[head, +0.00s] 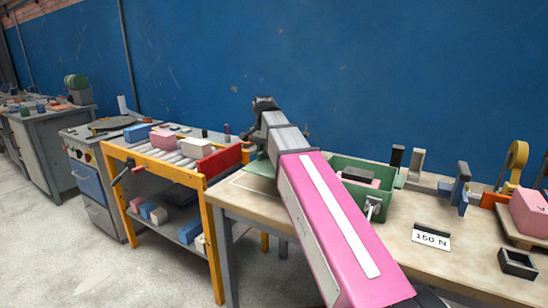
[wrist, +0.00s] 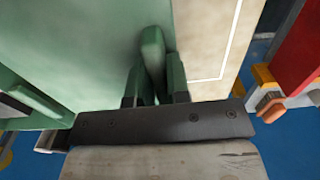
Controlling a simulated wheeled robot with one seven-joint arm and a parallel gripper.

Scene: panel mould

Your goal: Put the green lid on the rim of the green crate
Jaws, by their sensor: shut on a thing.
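The green lid (wrist: 100,35) fills the upper left of the wrist view as a broad pale green plate. My gripper (wrist: 154,75) is shut on the lid's upright green handle (wrist: 152,45). In the head view, part of the lid (head: 262,166) shows left of my pink arm, over the table's left end; my gripper is hidden there. I cannot tell whether the lid touches the table. The green crate (head: 378,171) stands on the table right of my arm, open at the top, with a dark and pink block inside. Its wall probably shows at the wrist view's left (wrist: 35,100).
A white outline marks the wooden table (head: 233,202) near the lid. A "150 N" card (head: 431,238), a blue clamp (head: 461,190) and a dark open box (head: 518,263) lie right of the crate.

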